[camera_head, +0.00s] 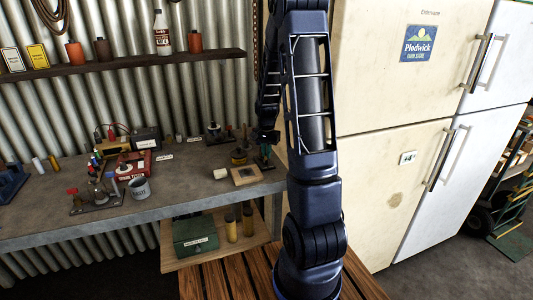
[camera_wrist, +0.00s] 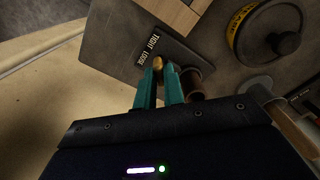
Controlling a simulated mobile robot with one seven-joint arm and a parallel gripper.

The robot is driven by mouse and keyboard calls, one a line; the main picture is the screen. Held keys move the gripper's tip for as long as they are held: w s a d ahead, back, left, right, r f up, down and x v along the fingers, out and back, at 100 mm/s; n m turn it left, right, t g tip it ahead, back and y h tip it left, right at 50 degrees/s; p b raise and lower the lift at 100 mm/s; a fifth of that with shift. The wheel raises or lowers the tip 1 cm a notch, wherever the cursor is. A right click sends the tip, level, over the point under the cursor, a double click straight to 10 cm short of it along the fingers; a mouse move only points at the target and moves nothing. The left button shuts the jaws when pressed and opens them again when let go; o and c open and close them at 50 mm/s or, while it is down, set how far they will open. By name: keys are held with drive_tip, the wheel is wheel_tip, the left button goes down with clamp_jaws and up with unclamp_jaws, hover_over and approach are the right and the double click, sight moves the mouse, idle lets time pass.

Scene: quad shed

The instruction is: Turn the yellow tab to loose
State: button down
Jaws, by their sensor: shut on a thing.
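The yellow tab (camera_wrist: 158,63) shows as a small brassy-yellow piece at the tips of my gripper (camera_wrist: 160,75) in the wrist view. The two teal fingers are shut on it, one on each side, and cover part of it. A dark plate (camera_wrist: 120,42) beside it bears a white label (camera_wrist: 146,47) with the words TIGHT and LOOSE. I cannot tell which way the tab points. In the head view my gripper (camera_head: 264,156) is low over the bench's right end, and the tab cannot be made out.
A brown cylinder (camera_wrist: 190,83) stands close to the right finger. A round dark piece with a yellow band (camera_wrist: 272,30) lies further right. A wooden block (camera_head: 246,175) sits on the grey bench (camera_head: 200,190) near its front edge. The cream fridge (camera_head: 385,120) stands right of the bench.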

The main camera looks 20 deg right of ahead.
drive_tip(key=n, duration=0.4)
drive_tip(key=shift+n, duration=2.1)
drive_tip(key=c, duration=1.5)
unclamp_jaws()
wheel_tip(320, 180, up, 11)
